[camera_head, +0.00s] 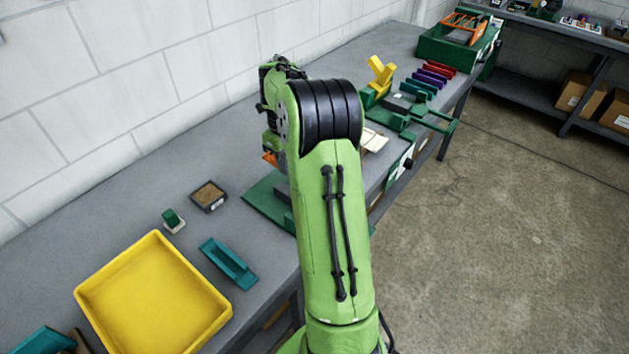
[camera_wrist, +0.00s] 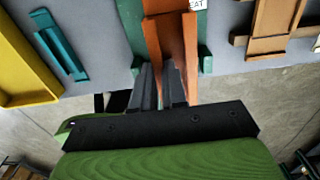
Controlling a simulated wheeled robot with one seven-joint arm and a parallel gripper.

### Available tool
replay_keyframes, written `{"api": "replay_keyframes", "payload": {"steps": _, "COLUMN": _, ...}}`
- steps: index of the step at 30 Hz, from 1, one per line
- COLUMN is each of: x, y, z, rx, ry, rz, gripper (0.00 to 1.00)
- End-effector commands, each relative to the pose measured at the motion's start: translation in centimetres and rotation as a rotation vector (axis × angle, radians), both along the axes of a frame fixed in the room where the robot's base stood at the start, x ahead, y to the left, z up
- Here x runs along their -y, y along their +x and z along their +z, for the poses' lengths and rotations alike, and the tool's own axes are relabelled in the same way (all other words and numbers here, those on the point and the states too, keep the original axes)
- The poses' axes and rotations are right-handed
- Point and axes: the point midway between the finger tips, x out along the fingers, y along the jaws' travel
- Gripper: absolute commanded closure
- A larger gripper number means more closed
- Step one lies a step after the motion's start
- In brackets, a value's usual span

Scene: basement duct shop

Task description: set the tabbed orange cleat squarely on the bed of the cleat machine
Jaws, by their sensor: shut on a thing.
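The orange cleat (camera_wrist: 178,45) is a long piece between my gripper's fingers (camera_wrist: 160,82) in the wrist view. My gripper is shut on its near end, and the cleat runs away from me. Green parts of the cleat machine (camera_wrist: 205,58) show on both sides of it, with a white label ending in "EAT". I cannot tell whether the cleat touches the bed or hangs above it. In the head view the machine's green base (camera_head: 262,203) shows left of my arm, and a bit of orange (camera_head: 270,158) shows above it. My arm hides the rest.
A yellow tray (camera_head: 112,286), a teal channel (camera_head: 228,263), a small dark box (camera_head: 208,196) and a green-and-white block (camera_head: 173,220) are on the bench left of the machine. Another green fixture with a yellow part (camera_head: 380,72) stands beyond my arm. Brown pieces (camera_wrist: 268,45) lie right in the wrist view.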

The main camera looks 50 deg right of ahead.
Motion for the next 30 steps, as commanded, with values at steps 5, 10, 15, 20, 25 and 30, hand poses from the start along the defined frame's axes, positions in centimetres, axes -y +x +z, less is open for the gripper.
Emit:
{"api": "replay_keyframes", "payload": {"steps": 5, "x": -0.1, "y": -0.1, "z": -3.8, "rx": -0.003, "ry": 0.004, "rz": 0.0, "gripper": 1.0}}
{"api": "replay_keyframes", "payload": {"steps": 10, "x": -0.1, "y": -0.1, "z": -7.5, "rx": -0.005, "ry": 0.005, "rz": 0.0, "gripper": 1.0}}
{"api": "replay_keyframes", "payload": {"steps": 15, "x": 0.0, "y": 0.0, "z": -8.8, "rx": 0.0, "ry": 0.001, "rz": 0.0, "gripper": 1.0}}
{"api": "replay_keyframes", "payload": {"steps": 20, "x": 0.0, "y": 0.0, "z": -8.7, "rx": 0.0, "ry": 0.001, "rz": -0.001, "gripper": 1.0}}
{"api": "replay_keyframes", "payload": {"steps": 25, "x": 0.0, "y": -0.1, "z": -9.0, "rx": -0.001, "ry": 0.001, "rz": -0.001, "gripper": 0.82}}
{"api": "replay_keyframes", "payload": {"steps": 30, "x": 0.0, "y": -0.1, "z": -9.0, "rx": -0.001, "ry": 0.001, "rz": -0.001, "gripper": 0.62}}
